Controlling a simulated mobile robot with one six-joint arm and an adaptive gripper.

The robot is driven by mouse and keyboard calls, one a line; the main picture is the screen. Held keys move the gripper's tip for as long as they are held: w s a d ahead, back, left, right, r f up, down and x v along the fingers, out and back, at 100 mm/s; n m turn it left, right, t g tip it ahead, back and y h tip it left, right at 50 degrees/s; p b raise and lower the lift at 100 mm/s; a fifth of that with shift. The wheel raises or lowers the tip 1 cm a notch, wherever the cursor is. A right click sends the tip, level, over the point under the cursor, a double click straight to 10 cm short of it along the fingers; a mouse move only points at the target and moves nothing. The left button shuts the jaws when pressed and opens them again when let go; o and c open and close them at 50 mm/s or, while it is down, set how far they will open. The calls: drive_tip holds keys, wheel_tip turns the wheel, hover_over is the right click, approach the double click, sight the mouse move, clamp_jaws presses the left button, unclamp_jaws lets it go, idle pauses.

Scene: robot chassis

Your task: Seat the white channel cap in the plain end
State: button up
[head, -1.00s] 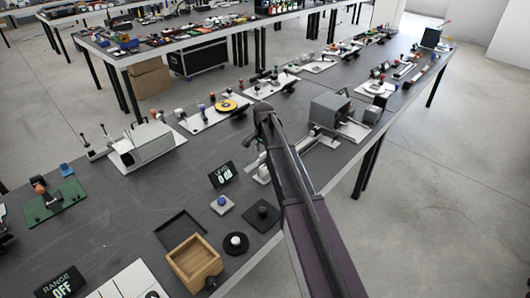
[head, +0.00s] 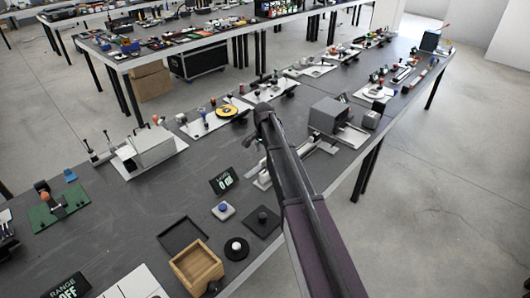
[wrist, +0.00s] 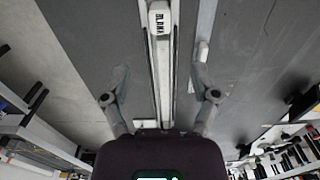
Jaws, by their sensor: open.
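A long pale channel (wrist: 163,85) runs up the middle of the wrist view, and part of it shows in the head view (head: 322,146) beside my arm. A white block with dark lettering (wrist: 159,19) sits in line with the channel near the top edge. A small whitish piece (wrist: 203,52) lies along the right side of the channel. I cannot tell which of these is the white channel cap, or which end is plain. My gripper (wrist: 160,74) is open and empty, with one finger on each side of the channel. In the head view my arm hides part of the channel.
A grey box (head: 328,115) stands on the bench to the right of my arm. A small dark display (head: 223,181), a blue-button block (head: 224,209) and a wooden tray (head: 218,266) lie to the left and nearer. The bench's front edge is close to my arm.

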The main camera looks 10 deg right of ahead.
drive_tip(key=s+n, duration=1)
drive_tip(key=s, duration=1.9)
drive_tip(key=shift+s+d+n, duration=0.15)
drive_tip(key=shift+d+n, duration=0.05)
drive_tip(key=shift+n, duration=0.2)
